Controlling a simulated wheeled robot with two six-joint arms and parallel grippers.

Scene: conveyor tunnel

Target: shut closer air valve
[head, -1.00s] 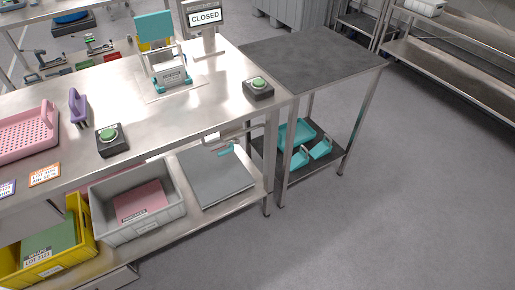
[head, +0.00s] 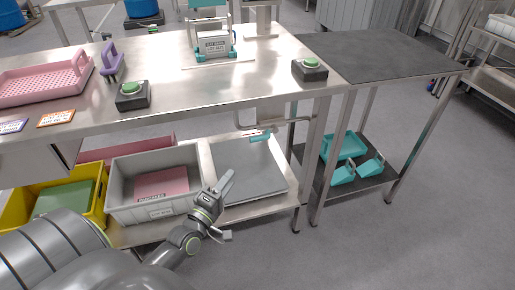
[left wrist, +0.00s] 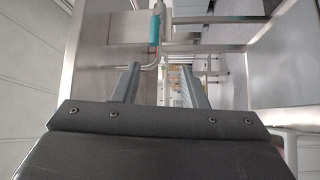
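The air valve is a small teal lever (head: 260,136) on a grey pipe under the right end of the steel bench. A red line shows beside the lever. In the left wrist view the teal lever (left wrist: 154,31) is at the top, beyond the fingers and slightly left of the gap between them. My left gripper (head: 228,205) is in front of the bench's lower shelf, below and left of the lever and apart from it. Its fingers (left wrist: 160,68) are spread with nothing between them. My right gripper is not in view.
A grey bin (head: 112,192), a yellow bin (head: 98,208) and a flat grey panel (head: 275,180) sit on the lower shelf. The bench top (head: 200,90) overhangs the lever. A dark-topped side table (head: 385,55) stands at right. The floor in front is clear.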

